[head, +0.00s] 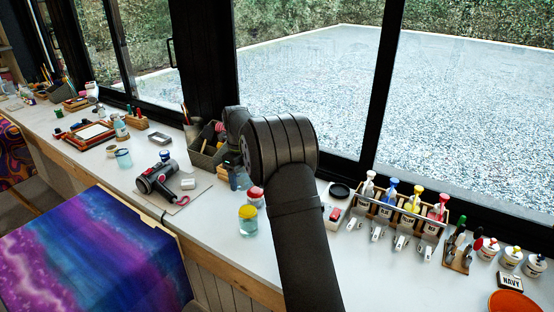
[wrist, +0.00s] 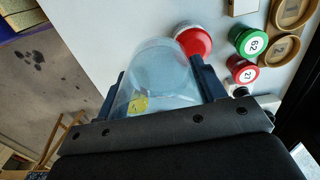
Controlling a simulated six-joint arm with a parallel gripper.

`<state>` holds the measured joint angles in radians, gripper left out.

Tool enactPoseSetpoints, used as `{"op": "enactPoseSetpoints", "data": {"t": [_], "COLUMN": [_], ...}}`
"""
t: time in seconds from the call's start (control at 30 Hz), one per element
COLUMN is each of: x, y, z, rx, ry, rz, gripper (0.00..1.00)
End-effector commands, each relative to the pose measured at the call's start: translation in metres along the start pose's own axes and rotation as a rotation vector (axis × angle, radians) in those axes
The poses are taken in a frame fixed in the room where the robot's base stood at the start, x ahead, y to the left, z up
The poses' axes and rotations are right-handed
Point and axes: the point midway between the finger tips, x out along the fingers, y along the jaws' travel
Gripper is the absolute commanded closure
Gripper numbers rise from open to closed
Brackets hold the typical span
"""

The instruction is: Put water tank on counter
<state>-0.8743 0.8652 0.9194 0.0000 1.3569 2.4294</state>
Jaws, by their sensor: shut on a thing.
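The water tank (wrist: 160,70) is a clear, bluish, see-through container in the wrist view. My gripper (wrist: 160,88) is shut on it, with one dark finger on each side. A small yellow patch shows through its lower part. The white counter (wrist: 120,30) lies behind the tank; I cannot tell whether the two touch. In the head view the counter (head: 225,255) runs along the window. My arm hides most of the gripper there, and only a bluish bit shows beneath the arm's bend, too small to tell apart.
A yellow-lidded jar (head: 248,220) stands near my arm. A dark handheld device (head: 158,180) lies to the left. A bottle rack (head: 398,222) stands right. Counter front is partly clear.

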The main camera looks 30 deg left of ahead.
Motion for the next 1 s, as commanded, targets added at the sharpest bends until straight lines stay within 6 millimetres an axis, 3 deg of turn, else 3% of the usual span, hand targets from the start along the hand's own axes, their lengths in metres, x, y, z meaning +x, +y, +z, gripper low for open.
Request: {"op": "enactPoseSetpoints", "data": {"t": [0.27,0.47,0.67,1.0], "x": [-0.002,-0.011,-0.029,-0.059], "y": [-0.003,-0.024,-0.059,-0.104], "z": [-0.004,-0.033,-0.091,-0.210], "rx": [-0.009,-0.092,-0.260,-0.596], "ry": [-0.001,-0.001,-0.001,0.000], "rz": [-0.001,-0.001,-0.002,-0.002], "gripper": [0.63,0.63,0.63,0.63]}}
